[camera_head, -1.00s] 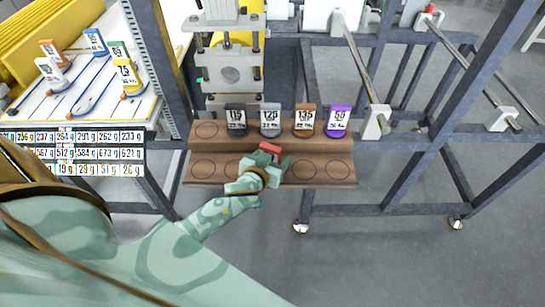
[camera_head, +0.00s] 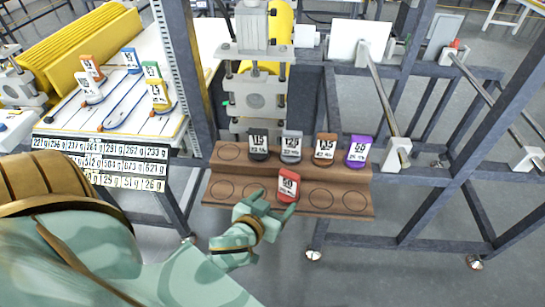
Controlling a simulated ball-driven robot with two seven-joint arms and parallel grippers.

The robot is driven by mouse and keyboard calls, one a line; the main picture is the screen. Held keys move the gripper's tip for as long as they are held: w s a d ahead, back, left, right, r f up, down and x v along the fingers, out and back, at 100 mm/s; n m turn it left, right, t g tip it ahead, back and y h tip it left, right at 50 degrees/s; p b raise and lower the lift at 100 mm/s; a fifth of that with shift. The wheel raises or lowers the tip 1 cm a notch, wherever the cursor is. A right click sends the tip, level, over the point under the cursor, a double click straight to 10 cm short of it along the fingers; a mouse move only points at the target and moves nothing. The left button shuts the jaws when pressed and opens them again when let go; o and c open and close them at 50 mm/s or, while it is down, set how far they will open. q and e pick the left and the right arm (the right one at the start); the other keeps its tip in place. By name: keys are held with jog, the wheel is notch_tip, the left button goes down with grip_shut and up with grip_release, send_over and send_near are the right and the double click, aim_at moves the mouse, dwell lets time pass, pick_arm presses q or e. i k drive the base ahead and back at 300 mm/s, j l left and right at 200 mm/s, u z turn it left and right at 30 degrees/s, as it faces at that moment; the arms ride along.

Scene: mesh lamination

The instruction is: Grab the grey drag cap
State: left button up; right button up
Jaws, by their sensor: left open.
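The grey drag cap (camera_head: 291,147) stands upright on the upper step of the brown wooden rack (camera_head: 232,170), between a black cap (camera_head: 258,146) and an orange-brown cap (camera_head: 325,149). A red cap (camera_head: 288,185) stands on the lower step, below and in front of the grey one. My left gripper (camera_head: 273,205) is open and empty at the front of the lower step, just below the red cap. It is apart from the grey cap. Whether a finger still touches the red cap I cannot tell. My right gripper is not in view.
A purple cap (camera_head: 359,152) ends the upper row at right. Empty ringed places show on both steps. A press (camera_head: 255,95) stands behind the rack. At left a white board (camera_head: 120,112) holds several coloured caps, with a weight chart (camera_head: 100,160) below it.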

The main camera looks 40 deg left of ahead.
aim_at(291, 153)
jog(key=u, duration=1.05)
